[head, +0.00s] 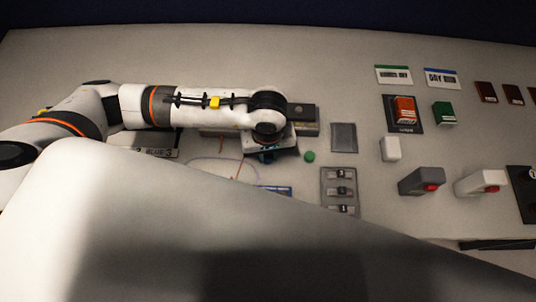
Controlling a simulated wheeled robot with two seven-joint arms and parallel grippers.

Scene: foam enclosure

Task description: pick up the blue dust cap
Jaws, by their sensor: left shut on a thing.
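My left arm reaches in from the left and bends down at the wrist. My left gripper (268,156) points down at the panel, mostly hidden under its own wrist. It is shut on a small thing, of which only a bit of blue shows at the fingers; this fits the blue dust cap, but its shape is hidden. I cannot tell whether it touches the surface below. My right gripper is out of view.
A green round knob (309,156) and a grey plate (343,137) lie just right of the gripper. A grey switch panel (339,190), a white block (390,149) and two blocks with red buttons (421,181) stand farther right. A thin cord (222,159) lies left of the gripper.

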